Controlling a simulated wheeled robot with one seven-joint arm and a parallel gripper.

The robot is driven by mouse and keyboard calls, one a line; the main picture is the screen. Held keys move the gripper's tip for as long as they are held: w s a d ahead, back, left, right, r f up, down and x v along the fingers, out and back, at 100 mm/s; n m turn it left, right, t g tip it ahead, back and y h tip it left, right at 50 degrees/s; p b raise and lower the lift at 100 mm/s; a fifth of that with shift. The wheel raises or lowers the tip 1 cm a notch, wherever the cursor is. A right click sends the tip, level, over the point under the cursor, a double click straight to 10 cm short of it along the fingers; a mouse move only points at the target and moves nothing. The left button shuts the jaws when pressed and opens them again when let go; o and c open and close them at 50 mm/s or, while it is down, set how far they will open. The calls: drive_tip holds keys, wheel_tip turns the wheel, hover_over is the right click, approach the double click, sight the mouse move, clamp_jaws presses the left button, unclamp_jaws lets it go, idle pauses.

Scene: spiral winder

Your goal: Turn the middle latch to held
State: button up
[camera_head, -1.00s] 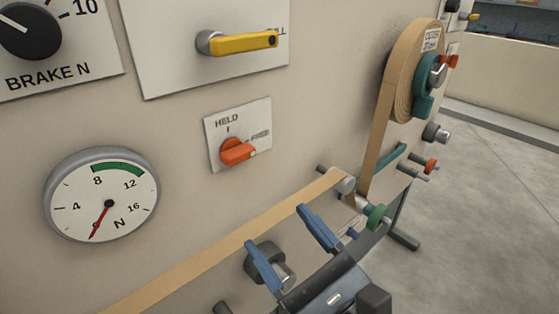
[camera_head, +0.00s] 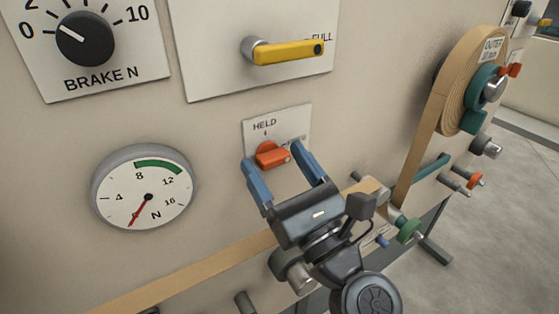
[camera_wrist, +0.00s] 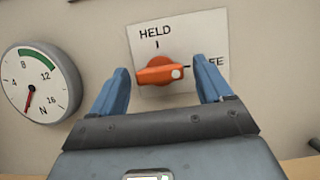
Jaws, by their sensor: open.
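The middle latch is an orange knob (camera_head: 270,155) on a white plate (camera_head: 252,128) with HELD printed at the top and FREE, partly hidden, at the right. In the wrist view the latch (camera_wrist: 160,71) lies about level, its end with a pale dot pointing right, toward the FREE side. My gripper (camera_head: 274,154) is open, its two blue fingers on either side of the latch. In the wrist view the fingers (camera_wrist: 162,82) stand left and right of the knob with gaps showing; I cannot tell how deep they reach.
A dial gauge (camera_head: 144,188) with its red needle low is to the left. A yellow handle (camera_head: 287,50) is above, and a black BRAKE N knob (camera_head: 85,38) is at upper left. A tan band (camera_head: 190,276) runs below toward the roll (camera_head: 465,90) at right.

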drive_tip(key=shift+c, duration=0.4)
drive_tip(key=c, duration=1)
drive_tip(key=shift+o, duration=0.2)
drive_tip(key=shift+f+n+y, duration=0.1)
drive_tip(key=shift+n+y, duration=0.2)
drive_tip(key=shift+n, duration=0.3)
drive_tip(key=n+g+y, duration=0.1)
drive_tip(key=n, duration=0.3)
drive_tip(key=n+g+y+b, duration=0.1)
drive_tip(key=n+g, duration=0.1)
drive_tip(key=n, duration=0.1)
drive_tip(key=n+g+y+b, duration=0.1)
drive_tip(key=n+g, duration=0.1)
drive_tip(key=n, duration=0.2)
drive_tip(key=shift+w+d+r+n, duration=0.15)
drive_tip(key=shift+d+r+n, duration=0.05)
drive_tip(key=shift+d+n, duration=0.1)
drive_tip(key=n+g, duration=0.1)
drive_tip(key=n, duration=0.2)
drive_tip(key=n+g, duration=0.1)
drive_tip(key=n, duration=0.2)
drive_tip(key=shift+r+g+p, duration=0.15)
drive_tip(key=shift+g+p, duration=0.2)
drive_tip(key=shift+g, duration=0.05)
drive_tip(key=shift+n+g+h+p, duration=0.5)
drive_tip(key=shift+n+h, duration=0.1)
drive_tip(key=shift+n, duration=1.4)
